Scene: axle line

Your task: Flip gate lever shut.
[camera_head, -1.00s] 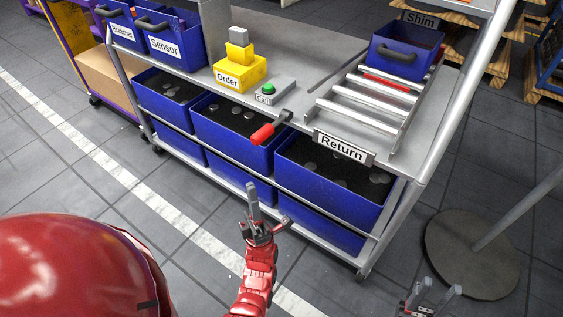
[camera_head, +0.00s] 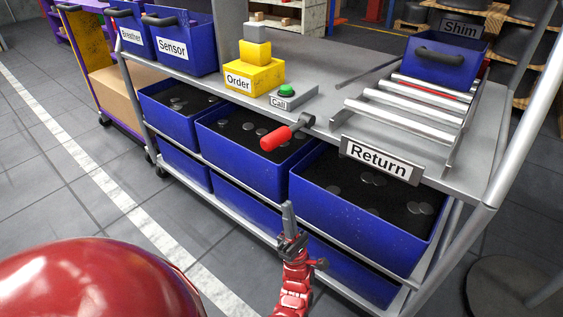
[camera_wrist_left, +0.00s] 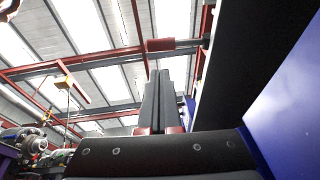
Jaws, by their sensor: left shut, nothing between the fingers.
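The gate lever (camera_head: 288,132) has a red handle and a dark metal arm. It sticks out from the front edge of the rack's top shelf, left of the Return sign (camera_head: 381,160), and its red end points down and to the left. My left gripper (camera_head: 288,208) is below the lever, in front of the lower blue bins, apart from the lever. Its fingers are together and empty. In the left wrist view the closed fingers (camera_wrist_left: 160,100) point up toward the ceiling, with nothing between them. My right gripper is not in view.
A roller track (camera_head: 410,112) on the shelf carries a blue Shim bin (camera_head: 440,62) at its far end. A green Call button (camera_head: 286,91) and a yellow Order block (camera_head: 252,77) stand left of it. Blue bins (camera_head: 365,215) fill the lower shelves. The floor at left is clear.

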